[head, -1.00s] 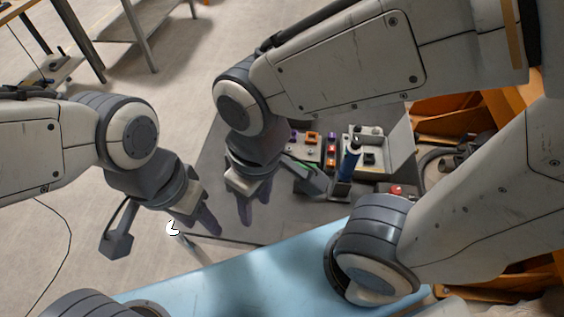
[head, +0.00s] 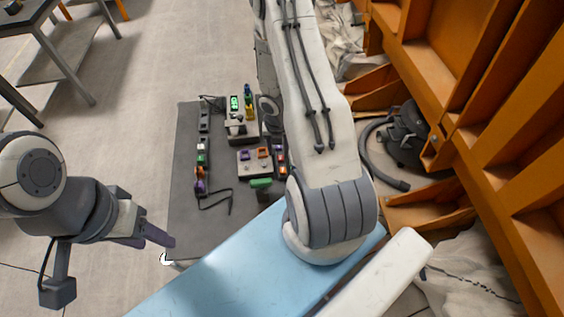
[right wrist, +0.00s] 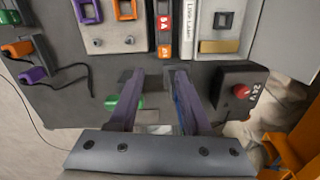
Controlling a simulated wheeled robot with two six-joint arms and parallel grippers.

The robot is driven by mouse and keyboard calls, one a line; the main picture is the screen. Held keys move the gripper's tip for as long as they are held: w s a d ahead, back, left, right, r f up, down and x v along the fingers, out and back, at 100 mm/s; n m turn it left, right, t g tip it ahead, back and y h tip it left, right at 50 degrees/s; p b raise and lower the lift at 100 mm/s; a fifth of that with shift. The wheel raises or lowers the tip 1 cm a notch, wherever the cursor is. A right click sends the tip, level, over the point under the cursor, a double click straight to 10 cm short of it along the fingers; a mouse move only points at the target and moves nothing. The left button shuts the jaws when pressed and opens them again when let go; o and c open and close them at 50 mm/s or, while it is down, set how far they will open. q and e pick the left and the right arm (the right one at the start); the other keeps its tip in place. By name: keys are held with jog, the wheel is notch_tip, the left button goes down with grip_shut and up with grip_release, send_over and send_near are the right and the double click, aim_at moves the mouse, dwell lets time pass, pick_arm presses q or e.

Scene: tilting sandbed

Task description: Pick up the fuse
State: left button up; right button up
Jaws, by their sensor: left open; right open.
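A narrow column of small coloured blocks stands on the dark board. In the right wrist view its red block (right wrist: 164,22), marked 5 A, sits above an orange block (right wrist: 164,52). These look like fuses, but I cannot tell which one is meant. My right gripper (right wrist: 157,76) is open; its fingertips point toward the column's lower end, apart from the blocks. In the head view this gripper is hidden behind my right arm, and the column (head: 280,156) shows partly beside that arm. My left gripper (head: 156,240) is open and empty at the board's front left edge.
The dark board (head: 185,225) also holds a plate with orange and purple frames (head: 246,169), a left row of small parts (head: 201,155) and a cable. In the right wrist view, a white box (right wrist: 205,20) and a red button (right wrist: 242,91) stand right of the column.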

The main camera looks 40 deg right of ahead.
jog(key=s+d+f+n, duration=0.1)
jog(key=s+f, duration=0.1)
jog(key=b, duration=0.5)
send_over(283, 170)
jog(key=f, duration=0.4)
jog(key=shift+s+f, duration=0.25)
jog(key=shift+f, duration=0.1)
jog(key=f+b, duration=0.1)
jog(key=f, duration=0.2)
jog(key=f+b, duration=0.1)
jog(key=shift+w+f+b, duration=0.3)
jog(key=shift+w, duration=0.05)
jog(key=shift+f+b, duration=0.45)
pick_arm(q)
notch_tip(283, 170, down, 8)
jog(key=shift+r, duration=0.15)
pick_arm(e)
grip_shut()
